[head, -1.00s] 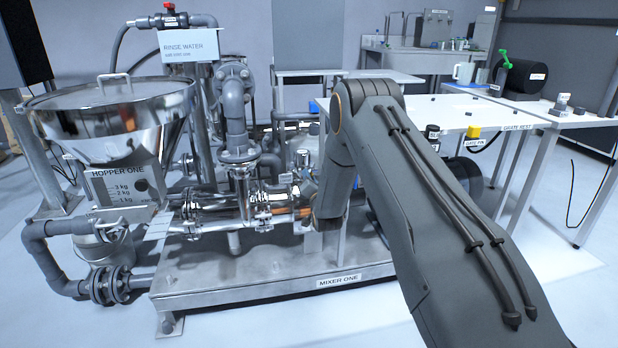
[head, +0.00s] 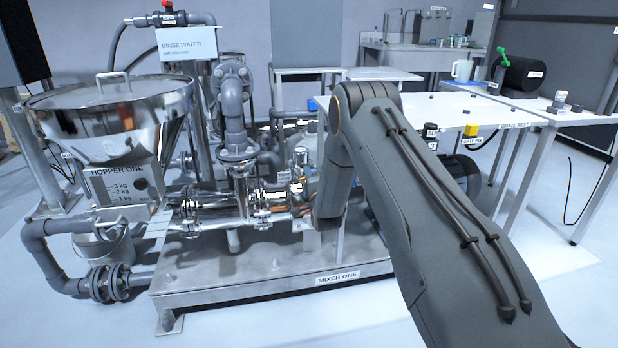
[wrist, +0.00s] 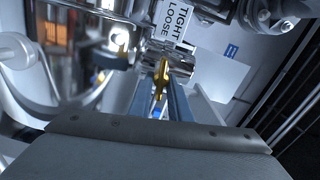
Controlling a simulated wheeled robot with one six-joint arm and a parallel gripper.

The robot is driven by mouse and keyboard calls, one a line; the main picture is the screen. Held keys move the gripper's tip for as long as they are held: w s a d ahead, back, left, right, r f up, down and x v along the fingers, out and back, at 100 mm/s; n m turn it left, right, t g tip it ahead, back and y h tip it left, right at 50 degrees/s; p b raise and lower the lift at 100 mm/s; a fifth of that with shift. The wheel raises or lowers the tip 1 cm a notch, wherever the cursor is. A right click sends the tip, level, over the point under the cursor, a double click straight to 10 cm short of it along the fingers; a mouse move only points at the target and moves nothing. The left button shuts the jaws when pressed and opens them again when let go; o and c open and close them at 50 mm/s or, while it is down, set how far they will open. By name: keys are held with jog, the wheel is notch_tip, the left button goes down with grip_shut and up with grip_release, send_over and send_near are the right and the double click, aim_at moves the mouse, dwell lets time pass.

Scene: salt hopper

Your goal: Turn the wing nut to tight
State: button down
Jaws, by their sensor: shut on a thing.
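The wing nut (wrist: 161,76) is a small brass-coloured piece near the middle of the wrist view. My gripper (wrist: 159,92) has its two blue-grey fingers on either side of the wing nut, shut on it. A white label (wrist: 171,22) reading TIGHT and LOOSE stands just beyond the nut. In the head view my arm reaches down to the pipework on the mixer skid (head: 270,262). My fingers and the nut cannot be made out there.
The steel hopper (head: 115,115) stands at the left with grey pipes (head: 60,255) below it. The rinse water sign (head: 187,44) hangs above the pipework. A white table (head: 470,106) stands behind my arm. Shiny pipe fittings crowd close around my gripper.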

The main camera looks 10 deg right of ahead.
jog(key=shift+f, duration=0.1)
dwell(0.3)
jog(key=c, duration=1.6)
grip_release()
jog(key=shift+c, duration=0.2)
jog(key=shift+s, duration=0.1)
jog(key=s+p, duration=0.1)
jog(key=s, duration=0.6)
jog(key=shift+s, duration=0.35)
